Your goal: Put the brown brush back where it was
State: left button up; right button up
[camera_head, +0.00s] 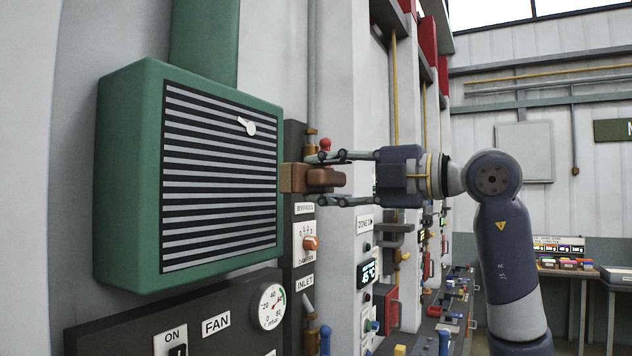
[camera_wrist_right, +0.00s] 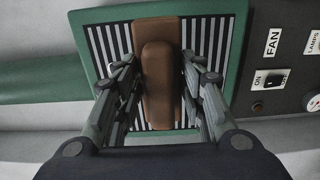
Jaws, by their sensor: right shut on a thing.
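The brown brush (camera_head: 292,178) has a wide flat part at its far end and a narrower rounded part nearer the gripper. My right gripper (camera_head: 325,175) is shut on the narrower part, holding the brush level at the right edge of the green slatted box. In the right wrist view the brush (camera_wrist_right: 158,85) lies between the two fingers, in front of the slats. I cannot tell whether it touches the green box (camera_head: 127,185). My left gripper is not in view.
A small light-coloured latch (camera_head: 248,126) sits on the slats. Below are a dark FAN panel (camera_head: 120,328) with a gauge (camera_head: 268,306). A dark strip with an orange knob (camera_head: 311,243) stands close under the gripper. A workbench with coloured bins (camera_head: 568,264) is far right.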

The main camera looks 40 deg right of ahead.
jog(key=shift+s+d, duration=0.1)
jog(key=shift+s, duration=0.2)
jog(key=shift+w, duration=0.15)
